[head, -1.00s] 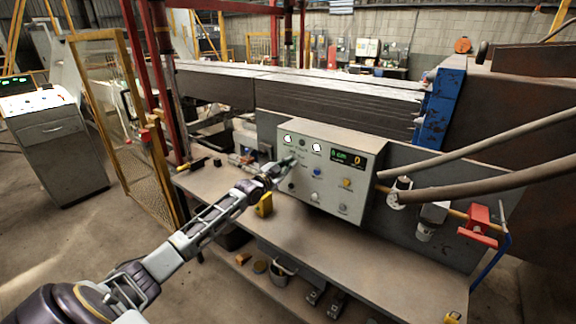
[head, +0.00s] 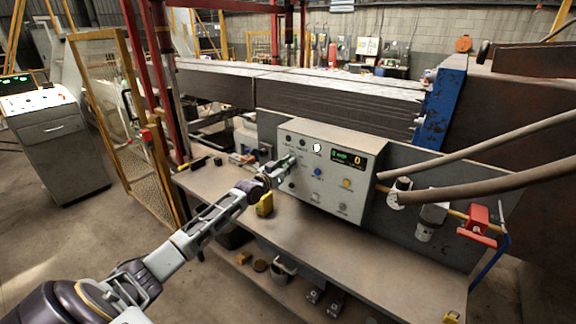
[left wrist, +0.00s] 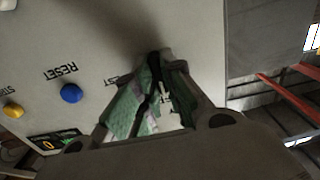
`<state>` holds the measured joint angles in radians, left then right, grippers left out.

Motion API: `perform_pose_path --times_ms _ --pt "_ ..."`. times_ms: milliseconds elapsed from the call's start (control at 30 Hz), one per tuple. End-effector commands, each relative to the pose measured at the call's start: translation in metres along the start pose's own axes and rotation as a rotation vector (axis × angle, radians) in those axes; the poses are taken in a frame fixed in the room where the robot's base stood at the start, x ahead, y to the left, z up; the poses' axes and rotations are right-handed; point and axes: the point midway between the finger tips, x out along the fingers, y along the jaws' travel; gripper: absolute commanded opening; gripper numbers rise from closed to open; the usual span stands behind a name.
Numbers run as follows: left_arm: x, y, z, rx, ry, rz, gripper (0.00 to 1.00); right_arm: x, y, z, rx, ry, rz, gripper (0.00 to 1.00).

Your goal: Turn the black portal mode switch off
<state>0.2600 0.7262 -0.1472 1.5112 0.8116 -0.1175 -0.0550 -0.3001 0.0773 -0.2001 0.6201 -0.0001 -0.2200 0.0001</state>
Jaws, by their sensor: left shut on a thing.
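The grey control box (head: 330,150) stands at the back of the workbench, its front carrying lamps, knobs and buttons. My left gripper (head: 289,161) is at the left part of this front. In the left wrist view its green-padded fingers (left wrist: 154,88) are closed around a small black part, the portal mode switch (left wrist: 155,62), close against the panel. The fingers hide most of the switch, so its exact position cannot be read. In the head view the gripper covers it. My right gripper is not in view.
On the box, a blue reset button (head: 318,172), a yellow button (head: 347,184), a lit white lamp (head: 317,147) and a green-and-yellow display (head: 347,158) show. A yellow object (head: 265,205) stands on the bench (head: 330,240) below my arm. Pipes and a red valve handle (head: 479,222) are at right.

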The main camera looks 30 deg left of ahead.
Motion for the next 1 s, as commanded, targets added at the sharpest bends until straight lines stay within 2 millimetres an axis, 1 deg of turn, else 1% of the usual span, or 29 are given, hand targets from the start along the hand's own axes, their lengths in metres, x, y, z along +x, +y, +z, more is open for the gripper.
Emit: perform_pose_path --times_ms 300,333,500,1000 --pt "0.0001 -0.0001 -0.0003 -0.006 0.001 0.000 0.00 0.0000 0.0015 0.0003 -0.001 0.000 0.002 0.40" --pt "0.0001 -0.0001 -0.0003 -0.006 0.001 0.000 0.12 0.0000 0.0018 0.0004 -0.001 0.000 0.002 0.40" --pt "0.0001 -0.0001 -0.0003 -0.004 0.001 0.000 0.32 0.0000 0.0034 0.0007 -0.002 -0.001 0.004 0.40" --pt "-0.0027 0.0000 0.0005 -0.003 -0.001 0.000 0.32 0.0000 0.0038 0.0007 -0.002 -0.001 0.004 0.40"
